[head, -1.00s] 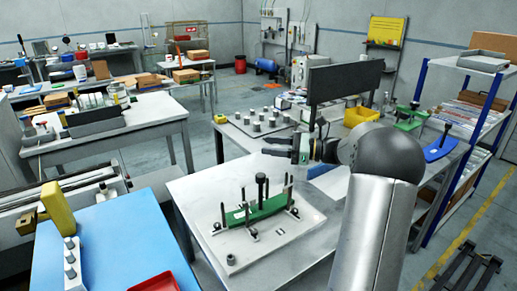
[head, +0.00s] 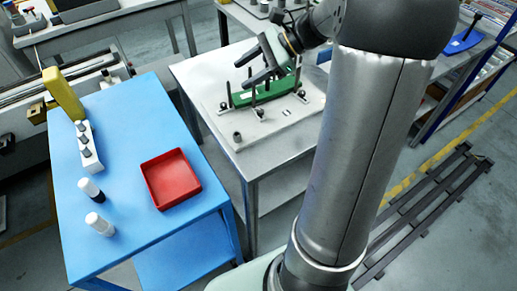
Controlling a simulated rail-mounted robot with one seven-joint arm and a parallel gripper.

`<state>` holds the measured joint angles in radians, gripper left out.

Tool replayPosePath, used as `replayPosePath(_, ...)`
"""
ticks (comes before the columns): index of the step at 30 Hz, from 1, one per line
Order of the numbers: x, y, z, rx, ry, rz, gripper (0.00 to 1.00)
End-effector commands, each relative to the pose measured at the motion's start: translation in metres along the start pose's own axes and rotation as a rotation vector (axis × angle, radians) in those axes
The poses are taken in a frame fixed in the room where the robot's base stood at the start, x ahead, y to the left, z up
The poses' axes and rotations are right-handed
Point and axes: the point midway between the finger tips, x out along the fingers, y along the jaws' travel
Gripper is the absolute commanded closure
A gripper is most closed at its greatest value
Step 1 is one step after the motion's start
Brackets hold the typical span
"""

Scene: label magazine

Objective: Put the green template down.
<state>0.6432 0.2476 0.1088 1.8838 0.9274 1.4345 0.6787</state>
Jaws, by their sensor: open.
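The green template (head: 284,87) lies on a white base plate (head: 240,143) with upright dark pins around it, on a grey metal table. My gripper (head: 242,75) is over the left part of the template in the picture, with its two dark fingers spread apart and nothing seen between them. The fingers and arm partly cover the view of the template. I cannot tell whether a finger touches its upright black handle or a pin.
A blue table (head: 130,215) on the left carries a red tray (head: 171,179), two white bottles and a white rack of grey pieces (head: 88,150). A blue piece with a handle (head: 462,40) is at upper right. A dark slatted frame (head: 425,205) lies on the floor.

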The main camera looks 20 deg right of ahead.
Motion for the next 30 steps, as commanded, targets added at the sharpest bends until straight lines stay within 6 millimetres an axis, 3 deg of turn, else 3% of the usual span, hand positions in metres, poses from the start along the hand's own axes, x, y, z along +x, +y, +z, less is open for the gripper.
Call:
replayPosePath(1, 0.030, 0.040, 0.019, -0.156, 0.109, 0.126, 0.48)
replayPosePath(3, 0.054, 0.094, 0.025, -0.398, 0.248, 0.298, 0.48)
replayPosePath(6, 0.067, 0.161, 0.023, -0.756, 0.392, 0.528, 0.48)
replayPosePath(10, 0.067, 0.215, 0.012, -1.151, 0.489, 0.757, 0.48)
replayPosePath(12, 0.064, 0.231, 0.006, -1.299, 0.512, 0.839, 0.48)
replayPosePath(16, 0.062, 0.243, 0.000, -1.443, 0.530, 0.917, 0.48)
replayPosePath(30, 0.062, 0.244, -0.001, -1.458, 0.531, 0.929, 0.48)
